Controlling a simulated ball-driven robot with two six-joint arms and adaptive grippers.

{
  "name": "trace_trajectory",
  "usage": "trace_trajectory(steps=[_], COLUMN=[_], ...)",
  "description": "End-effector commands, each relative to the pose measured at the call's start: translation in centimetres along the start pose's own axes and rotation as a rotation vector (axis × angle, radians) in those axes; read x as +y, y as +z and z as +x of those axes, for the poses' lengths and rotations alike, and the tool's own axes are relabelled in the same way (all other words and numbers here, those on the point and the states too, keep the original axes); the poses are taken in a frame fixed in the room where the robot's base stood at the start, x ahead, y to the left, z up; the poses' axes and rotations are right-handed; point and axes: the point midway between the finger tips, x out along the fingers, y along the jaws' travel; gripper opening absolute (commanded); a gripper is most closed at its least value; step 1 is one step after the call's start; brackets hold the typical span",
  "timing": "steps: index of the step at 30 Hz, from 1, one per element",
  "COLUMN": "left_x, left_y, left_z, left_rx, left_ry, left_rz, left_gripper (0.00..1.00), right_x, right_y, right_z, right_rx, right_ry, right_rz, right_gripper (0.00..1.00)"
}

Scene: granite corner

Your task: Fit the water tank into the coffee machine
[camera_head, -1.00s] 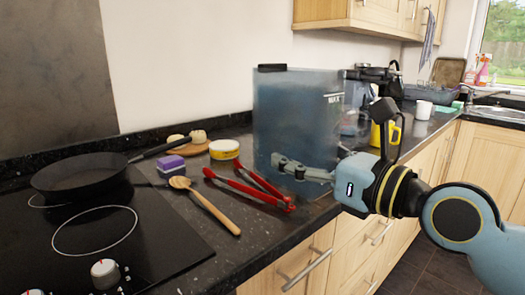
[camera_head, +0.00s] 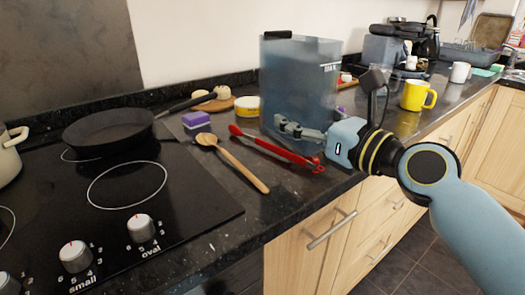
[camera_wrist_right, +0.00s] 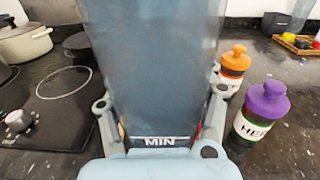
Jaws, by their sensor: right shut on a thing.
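The water tank (camera_head: 300,80) is a tall, see-through blue-grey box with a dark piece on its top rim. It stands upright over the counter, and I cannot tell whether its base touches. My right gripper (camera_head: 300,130) is shut on its lower part. In the right wrist view the tank (camera_wrist_right: 155,60) fills the middle between the fingers (camera_wrist_right: 160,102), with a MIN mark low on it. A black machine (camera_head: 425,42), which looks like the coffee machine, is farther back along the counter, partly hidden. My left gripper is out of view.
Red tongs (camera_head: 270,148) and a wooden spoon (camera_head: 235,162) lie close to the tank. A yellow mug (camera_head: 416,96) and white mug (camera_head: 460,72) stand to its right. Bottles with purple (camera_wrist_right: 267,100) and orange (camera_wrist_right: 236,60) lids show in the wrist view. A pan (camera_head: 108,128) is on the hob.

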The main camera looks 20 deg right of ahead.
Motion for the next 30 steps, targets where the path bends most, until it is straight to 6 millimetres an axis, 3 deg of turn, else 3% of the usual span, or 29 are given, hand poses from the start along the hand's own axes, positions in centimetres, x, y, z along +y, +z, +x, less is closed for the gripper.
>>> trace_trajectory(steps=[3, 10, 16, 24, 30], left_x=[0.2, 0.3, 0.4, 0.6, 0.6], left_y=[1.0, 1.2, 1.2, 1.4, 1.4], left_z=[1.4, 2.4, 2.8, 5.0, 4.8], left_rx=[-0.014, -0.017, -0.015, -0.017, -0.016], left_ry=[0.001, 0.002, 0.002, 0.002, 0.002], left_rz=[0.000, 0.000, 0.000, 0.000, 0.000], left_gripper=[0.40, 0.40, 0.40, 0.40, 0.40], right_x=[1.0, 2.2, 2.5, 2.4, 2.4], right_y=[-1.6, -3.4, -4.1, -7.7, -7.5], right_z=[2.6, 5.5, 6.0, 5.9, 5.9], right_rx=[-0.009, -0.007, -0.006, -0.004, -0.006], right_ry=[-0.002, -0.002, -0.001, -0.002, -0.002], right_rz=[0.005, 0.000, -0.003, -0.002, -0.003], right_gripper=[0.00, 0.00, 0.00, 0.00, 0.00])
